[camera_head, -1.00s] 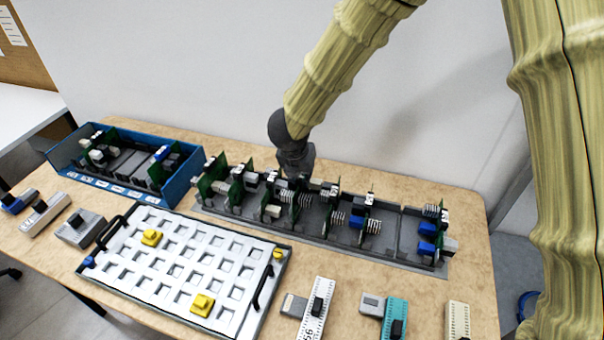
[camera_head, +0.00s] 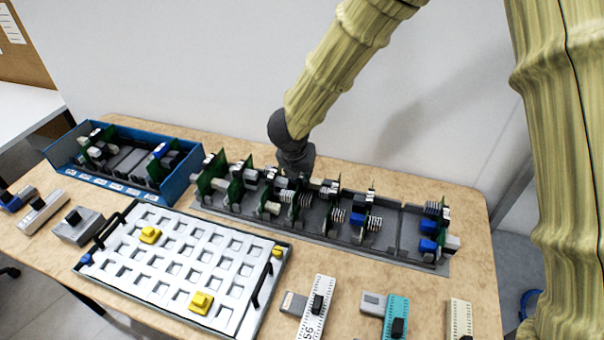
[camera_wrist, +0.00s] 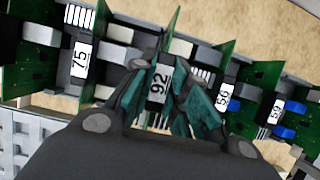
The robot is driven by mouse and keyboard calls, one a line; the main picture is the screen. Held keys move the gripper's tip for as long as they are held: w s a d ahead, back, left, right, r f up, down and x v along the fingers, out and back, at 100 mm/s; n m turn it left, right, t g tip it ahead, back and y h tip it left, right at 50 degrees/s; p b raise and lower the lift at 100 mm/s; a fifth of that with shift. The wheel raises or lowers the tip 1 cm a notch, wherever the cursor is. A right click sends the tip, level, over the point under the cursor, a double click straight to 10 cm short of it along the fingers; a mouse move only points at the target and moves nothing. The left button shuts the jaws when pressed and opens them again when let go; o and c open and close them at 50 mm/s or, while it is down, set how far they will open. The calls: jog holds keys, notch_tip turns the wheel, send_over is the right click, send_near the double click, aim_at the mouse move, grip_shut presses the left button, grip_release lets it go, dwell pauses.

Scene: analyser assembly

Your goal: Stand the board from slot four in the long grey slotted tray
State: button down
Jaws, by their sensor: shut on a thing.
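My gripper (camera_wrist: 168,95) is shut on a board whose white label reads 92 (camera_wrist: 158,82). In the wrist view the board sits between the fingers, among boards labelled 75 (camera_wrist: 80,60), 56 (camera_wrist: 224,96) and 59 (camera_wrist: 277,111). In the head view my gripper (camera_head: 293,172) is low over the middle of the long grey slotted tray (camera_head: 375,252). The tray holds a row of upright green boards (camera_head: 237,186). The lower edge of the held board is hidden, so I cannot tell how deep it sits in its slot.
A blue bin (camera_head: 180,185) with several boards stands at the back left. A white grid panel (camera_head: 215,262) with yellow blocks (camera_head: 201,302) lies in front. Small modules (camera_head: 316,308) line the table's front edge. Neighbouring boards stand close on both sides of my gripper.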

jog(key=shift+f, duration=0.15)
jog(key=shift+f+b, duration=0.35)
jog(key=shift+b, duration=0.1)
jog(key=shift+f+b, duration=0.8)
jog(key=shift+f, duration=0.05)
dwell(0.8)
jog(key=c, duration=1.2)
grip_release()
jog(key=shift+r+p, duration=1.4)
jog(key=shift+r, duration=0.65)
dwell(0.8)
jog(key=shift+r+p, duration=2.4)
jog(key=shift+r, duration=1.05)
